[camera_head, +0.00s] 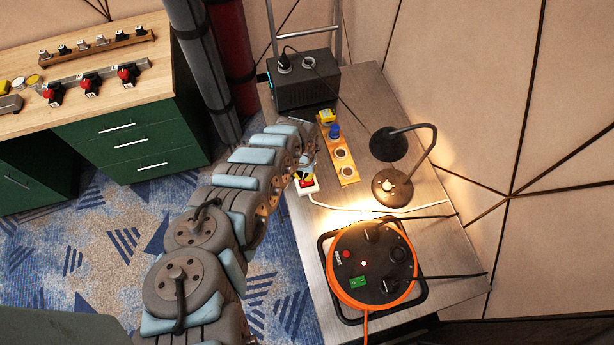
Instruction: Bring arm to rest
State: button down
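My arm reaches up from the bottom of the head view to the left edge of the metal-topped table (440,262). My gripper (306,172) is at the arm's far end, just above a small white block with a red switch (307,187) at the table edge. Its fingers are small and partly hidden by the arm. I cannot tell whether they are open or shut, or whether they touch the block.
An orange cable reel (372,262), a lit black lamp (392,187), an orange socket strip (342,160) and a black power box (304,80) stand on the table. A green drawer desk (137,143) stands left. Carpet (100,235) between is clear.

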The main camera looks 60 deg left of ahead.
jog(key=shift+r+p, duration=0.9)
jog(key=shift+r, duration=0.25)
